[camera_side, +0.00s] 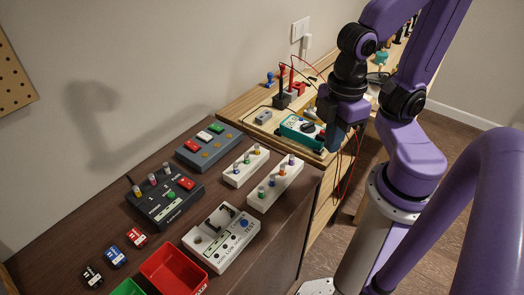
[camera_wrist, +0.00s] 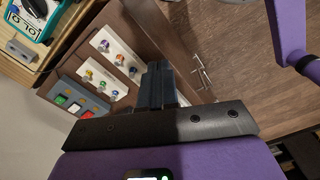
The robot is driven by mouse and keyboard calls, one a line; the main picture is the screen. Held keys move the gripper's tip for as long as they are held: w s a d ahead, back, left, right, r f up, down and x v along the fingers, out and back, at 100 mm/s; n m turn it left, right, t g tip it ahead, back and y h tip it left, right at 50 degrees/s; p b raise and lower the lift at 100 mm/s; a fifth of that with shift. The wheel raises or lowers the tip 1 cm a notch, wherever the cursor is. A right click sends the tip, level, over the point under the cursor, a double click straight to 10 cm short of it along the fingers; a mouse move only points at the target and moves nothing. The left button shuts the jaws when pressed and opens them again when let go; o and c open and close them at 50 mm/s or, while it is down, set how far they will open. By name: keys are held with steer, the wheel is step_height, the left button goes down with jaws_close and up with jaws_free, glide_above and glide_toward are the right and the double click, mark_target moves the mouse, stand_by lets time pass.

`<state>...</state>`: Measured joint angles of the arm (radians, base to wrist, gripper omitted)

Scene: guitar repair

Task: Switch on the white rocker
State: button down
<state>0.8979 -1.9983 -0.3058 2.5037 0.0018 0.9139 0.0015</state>
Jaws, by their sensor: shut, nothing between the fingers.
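The white rocker (camera_side: 204,136) sits in the middle of a row on a blue-grey switch box (camera_side: 190,160). A red rocker (camera_side: 191,145) and a green rocker (camera_side: 217,128) flank it. In the wrist view the white rocker (camera_wrist: 74,107) shows at the lower left, between the green and red ones. Its tilt is too small to read. My gripper (camera_side: 333,142) is shut and empty, fingers pointing down, well to the right of the switch box near the teal multimeter. In the wrist view its shut fingers (camera_wrist: 158,82) are apart from the box.
White knob strips (camera_side: 246,166) stand between the switch box and the cabinet's right edge. The teal multimeter (camera_side: 301,130) and test leads lie on the wooden bench behind. A black pedal (camera_side: 163,200), a white pedal (camera_side: 222,236) and a red bin (camera_side: 173,269) stand nearer the front.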

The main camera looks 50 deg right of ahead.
steer(key=shift+w, duration=0.1)
steer(key=w+a+r+n, duration=0.1)
steer(key=w+a+r, duration=0.1)
steer(key=w+a, duration=0.45)
steer(key=n, duration=0.4)
glide_above(201, 134)
steer(key=shift+f, duration=0.85)
step_height(201, 134, down, 14)
